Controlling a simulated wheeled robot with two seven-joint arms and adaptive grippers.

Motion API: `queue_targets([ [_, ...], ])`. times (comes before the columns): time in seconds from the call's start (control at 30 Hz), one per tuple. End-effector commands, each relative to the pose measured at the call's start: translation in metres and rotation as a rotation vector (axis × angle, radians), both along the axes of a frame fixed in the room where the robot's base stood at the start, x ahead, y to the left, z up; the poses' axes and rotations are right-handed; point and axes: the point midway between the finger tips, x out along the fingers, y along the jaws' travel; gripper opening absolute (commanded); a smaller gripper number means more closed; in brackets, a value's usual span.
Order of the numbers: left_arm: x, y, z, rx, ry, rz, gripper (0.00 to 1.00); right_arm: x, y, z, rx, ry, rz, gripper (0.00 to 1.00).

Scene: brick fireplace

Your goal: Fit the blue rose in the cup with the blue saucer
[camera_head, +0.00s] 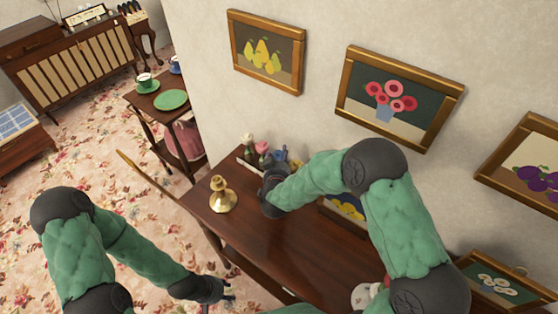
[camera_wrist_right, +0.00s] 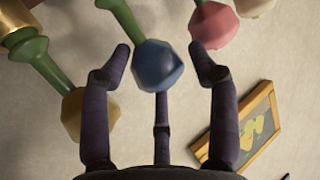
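In the right wrist view a blue rose (camera_wrist_right: 157,65) on a green stem lies between the spread fingers of my right gripper (camera_wrist_right: 161,55). The fingers appear apart from it. In the head view this gripper (camera_head: 275,172) is at the row of roses along the back of the desk and partly hides them. The blue saucer (camera_head: 178,71) with its cup (camera_head: 175,62) is partly cut off by the wall corner, on the small side table. My left gripper (camera_head: 219,290) is low in front of the desk, empty, with its fingers apart.
Close beside the blue rose are a yellow rose (camera_wrist_right: 76,112) and a pink rose (camera_wrist_right: 214,26). A brass candlestick (camera_head: 222,196) stands on the desk (camera_head: 295,238). The side table also has a green saucer (camera_head: 147,87) with a cup and a green plate (camera_head: 172,100).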

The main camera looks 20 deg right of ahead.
Motion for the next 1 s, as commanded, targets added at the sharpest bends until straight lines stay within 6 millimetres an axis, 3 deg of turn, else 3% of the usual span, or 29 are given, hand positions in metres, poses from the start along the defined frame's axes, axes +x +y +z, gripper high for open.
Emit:
queue_targets([
  [0.03,0.0,0.0,0.0,0.0,0.0,0.0,0.4,0.0,0.0,0.0,0.0,0.0,0.0,0.36],
  [0.1,0.0,0.0,0.0,0.0,0.0,0.0,0.4,0.0,0.0,0.0,0.0,0.0,0.0,0.16],
  [0.13,0.0,0.0,0.0,0.0,0.0,0.0,0.4,0.0,0.0,0.0,0.0,0.0,0.0,0.12],
  [0.57,0.0,0.0,0.003,0.0,0.0,0.0,0.4,0.0,0.0,0.006,0.0,-0.002,0.0,0.12],
  [0.8,0.0,0.0,0.016,0.0,0.0,0.0,0.4,0.001,0.0,0.035,0.0,-0.004,-0.002,0.12],
  [1.0,0.0,0.0,0.031,0.0,0.0,0.0,0.4,-0.025,0.015,0.071,0.002,-0.005,0.003,0.12],
])
